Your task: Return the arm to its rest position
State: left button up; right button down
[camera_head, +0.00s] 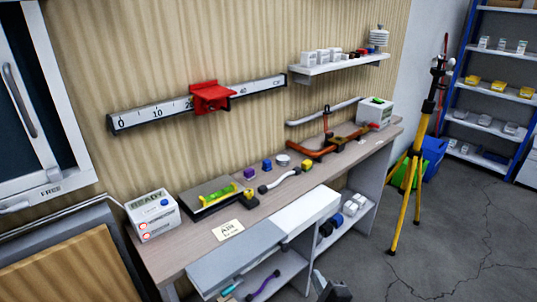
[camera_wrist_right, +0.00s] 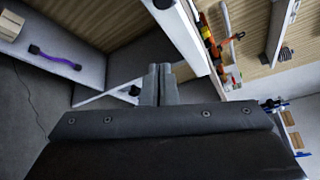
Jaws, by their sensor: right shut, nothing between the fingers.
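My right gripper (camera_head: 331,288) shows as a dark grey shape at the bottom edge of the head view, low in front of the bench and over the floor. In the right wrist view its two fingers (camera_wrist_right: 159,84) stand upright, pressed together with nothing between them. The gripper is apart from the workbench (camera_head: 160,262) and touches nothing that I can see. Most of my right arm is outside the head view. My left gripper does not show.
The bench holds a READY box (camera_head: 153,214), a black tray (camera_head: 196,205) with a yellow-green level, and orange pipework (camera_head: 312,152). A lower shelf holds a purple-handled item (camera_head: 264,285). A yellow tripod (camera_head: 408,185) stands right of the bench. The floor (camera_head: 455,245) there is clear.

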jog(key=s+d+f+n+g+h, duration=0.1)
jog(key=s+d+f+n+g, duration=0.3)
jog(key=f, duration=0.6)
jog(key=s+f+n+g, duration=0.1)
jog(key=s+f+n, duration=0.2)
jog(key=s+f, duration=0.5)
jog(key=s+d+f+n+g+h, duration=0.1)
jog(key=s+d+f+n+g, duration=0.2)
jog(key=f, duration=0.8)
jog(key=s+d+f+n+g, duration=0.2)
jog(key=s+f+n, duration=0.1)
jog(key=s, duration=0.7)
jog(key=s+d+f+n+g+h, duration=0.1)
jog(key=s+f, duration=0.4)
jog(key=s, duration=0.5)
jog(key=s+d+f+n+g, duration=0.3)
jog(key=s+d+f+n, duration=0.1)
jog(key=s, duration=0.6)
jog(key=shift+s+d+f+n+g+h, duration=0.35)
jog(key=shift+f+n, duration=0.2)
jog(key=shift+n, duration=0.55)
